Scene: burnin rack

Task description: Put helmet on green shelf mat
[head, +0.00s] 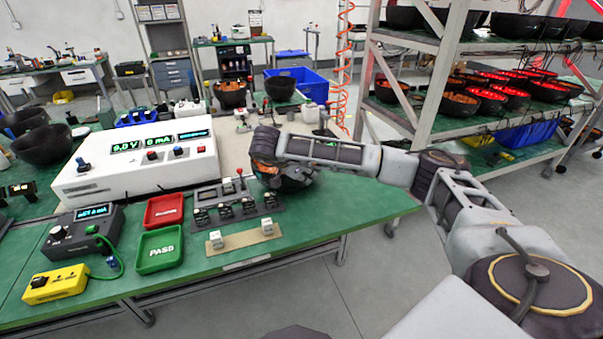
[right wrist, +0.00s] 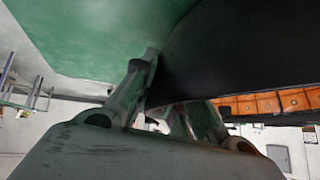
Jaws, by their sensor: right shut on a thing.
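My right gripper (head: 266,152) is over the right part of the green workbench. It is shut on a dark helmet (head: 287,183) with some orange on it. The gripper and arm cover part of the helmet. In the right wrist view the helmet (right wrist: 230,50) is a large black curved shape at the fingers (right wrist: 160,105). Whether the helmet touches the bench I cannot tell. A green shelf mat (head: 455,125) lies on the rack's middle level at the right, below several red-lit helmets (head: 510,98). My left gripper is not in view.
A white power supply (head: 130,165), a red tray (head: 164,210), a green PASS tray (head: 160,250) and a yellow box (head: 55,284) stand on the bench. The rack's grey upright (head: 440,75) stands right of my gripper. Open floor (head: 370,270) lies beyond the bench edge.

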